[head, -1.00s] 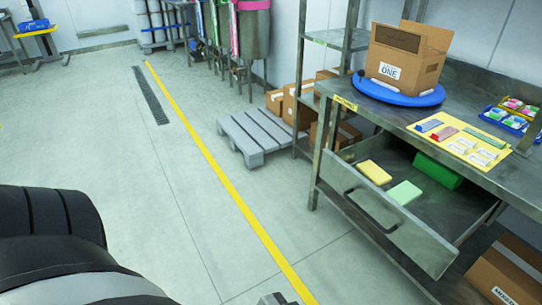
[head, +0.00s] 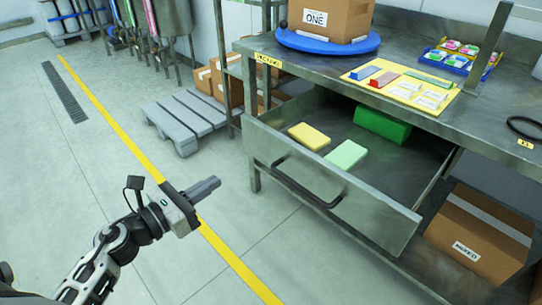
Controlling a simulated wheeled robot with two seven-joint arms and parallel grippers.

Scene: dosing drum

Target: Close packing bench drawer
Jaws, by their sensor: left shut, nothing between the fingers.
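The packing bench (head: 300,66) is a metal table at the right. Its drawer (head: 385,216) is pulled out, with a dark bar handle (head: 300,185) on its front. Inside lie a yellow block (head: 309,136), a light green block (head: 346,155) and a darker green block (head: 382,125) at the back. My left gripper (head: 214,184) is shut and empty, left of the drawer front and apart from the handle, pointing right. My right gripper is out of view.
On the bench top stand a cardboard box (head: 335,18) on a blue turntable (head: 325,42) and a yellow board (head: 405,86) with small items. A cardboard box (head: 480,235) sits below. A grey pallet (head: 185,125) stands behind. The floor before the drawer is clear.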

